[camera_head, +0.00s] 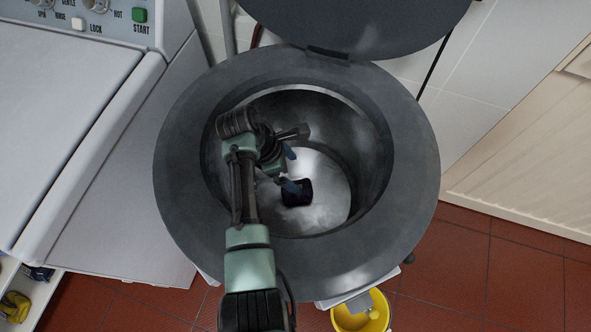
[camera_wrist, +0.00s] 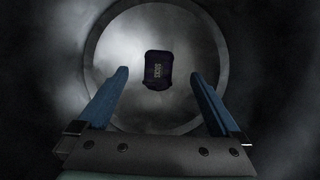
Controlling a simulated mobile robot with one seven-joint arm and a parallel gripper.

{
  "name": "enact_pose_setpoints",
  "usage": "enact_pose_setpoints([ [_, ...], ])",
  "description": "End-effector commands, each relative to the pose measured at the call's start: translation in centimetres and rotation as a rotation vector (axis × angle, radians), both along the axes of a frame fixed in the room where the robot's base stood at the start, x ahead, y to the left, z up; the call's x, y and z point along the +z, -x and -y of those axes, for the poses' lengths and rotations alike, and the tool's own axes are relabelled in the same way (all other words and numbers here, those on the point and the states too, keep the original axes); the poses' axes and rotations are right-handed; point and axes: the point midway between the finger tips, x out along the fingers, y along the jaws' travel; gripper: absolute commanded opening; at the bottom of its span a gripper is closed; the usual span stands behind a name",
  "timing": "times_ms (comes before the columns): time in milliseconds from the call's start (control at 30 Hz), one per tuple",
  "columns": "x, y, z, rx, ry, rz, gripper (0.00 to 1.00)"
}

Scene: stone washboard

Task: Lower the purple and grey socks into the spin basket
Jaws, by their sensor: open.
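The spin basket (camera_head: 372,140) is a round metal drum inside a grey casing with its lid raised. A dark purple bundle, which looks like the socks (camera_head: 297,192), lies on the basket floor. The bundle also shows in the wrist view (camera_wrist: 158,71), with a small pale label on it. My gripper (camera_head: 291,170) reaches down into the basket above the bundle. In the wrist view its two blue fingers (camera_wrist: 159,95) are spread wide with nothing between them, and the bundle lies beyond the tips. I cannot make out any grey on the bundle.
The raised dark lid (camera_head: 360,25) stands at the back of the casing rim (camera_head: 415,150). A white washing machine (camera_head: 70,110) is close on the left. A yellow bucket (camera_head: 375,312) stands on the red tiles below. The basket wall surrounds my gripper.

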Motion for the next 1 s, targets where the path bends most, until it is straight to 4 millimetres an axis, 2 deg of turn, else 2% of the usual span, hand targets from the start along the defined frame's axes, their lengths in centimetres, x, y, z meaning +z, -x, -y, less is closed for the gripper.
enact_pose_setpoints([
  [33, 1.3, 0.0, -0.5, 0.002, -0.001, 0.005, 1.00],
  [200, 4.9, 0.2, -2.0, 0.002, -0.001, 0.005, 1.00],
  [400, 8.3, 0.4, -3.4, 0.001, -0.001, 0.005, 1.00],
  [600, 9.8, 0.6, -4.0, 0.001, 0.000, 0.003, 1.00],
  [900, 10.2, 0.6, -4.1, 0.001, 0.000, 0.002, 1.00],
  [1000, 11.5, 0.6, -4.1, 0.000, 0.000, 0.002, 1.00],
])
